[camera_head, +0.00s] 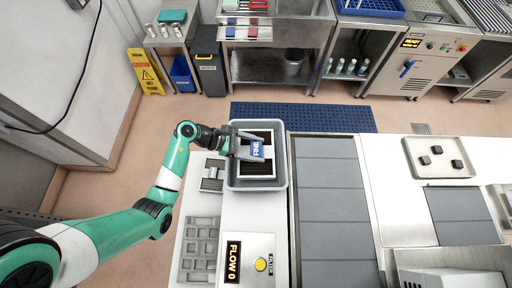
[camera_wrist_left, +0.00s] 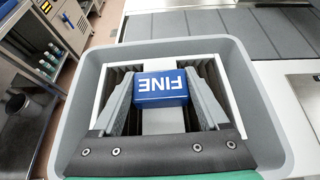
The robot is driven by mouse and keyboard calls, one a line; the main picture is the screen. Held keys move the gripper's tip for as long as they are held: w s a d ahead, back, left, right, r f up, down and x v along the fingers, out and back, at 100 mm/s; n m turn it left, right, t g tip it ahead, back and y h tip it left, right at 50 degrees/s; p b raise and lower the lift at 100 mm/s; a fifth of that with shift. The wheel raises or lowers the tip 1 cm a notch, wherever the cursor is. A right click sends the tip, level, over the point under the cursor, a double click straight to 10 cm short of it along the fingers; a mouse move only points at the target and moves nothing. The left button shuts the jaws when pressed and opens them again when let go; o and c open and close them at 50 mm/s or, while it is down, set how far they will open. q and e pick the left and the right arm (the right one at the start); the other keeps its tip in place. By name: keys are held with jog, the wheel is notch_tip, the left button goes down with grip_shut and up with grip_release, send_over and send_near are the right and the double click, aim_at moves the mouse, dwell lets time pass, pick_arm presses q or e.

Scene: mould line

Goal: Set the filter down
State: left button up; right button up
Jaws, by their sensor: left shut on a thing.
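The filter (camera_head: 257,176) has a white frame, dark pleats and a blue block marked FINE (camera_head: 257,150). It is inside the grey tub (camera_head: 233,182), within the tub's walls. My left gripper (camera_head: 250,148) is over the tub, its fingers shut on the blue block. In the left wrist view, the block (camera_wrist_left: 160,88) sits between the two grey fingers, with the white frame and pleats around and below them. I cannot tell whether the filter touches the tub's floor. My right gripper is not in view.
A grey conveyor (camera_head: 335,200) runs right of the tub. A panel reading FLOW 0 (camera_head: 233,262) and a compartment tray (camera_head: 200,240) lie in front. A small slotted block (camera_head: 212,176) is left of the tub. A tray with dark pieces (camera_head: 438,158) is far right.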

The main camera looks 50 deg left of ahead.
pick_arm(q)
jog(key=shift+f, duration=0.4)
jog(key=shift+f+b, duration=0.55)
jog(key=shift+f, duration=0.05)
jog(key=o, duration=1.4)
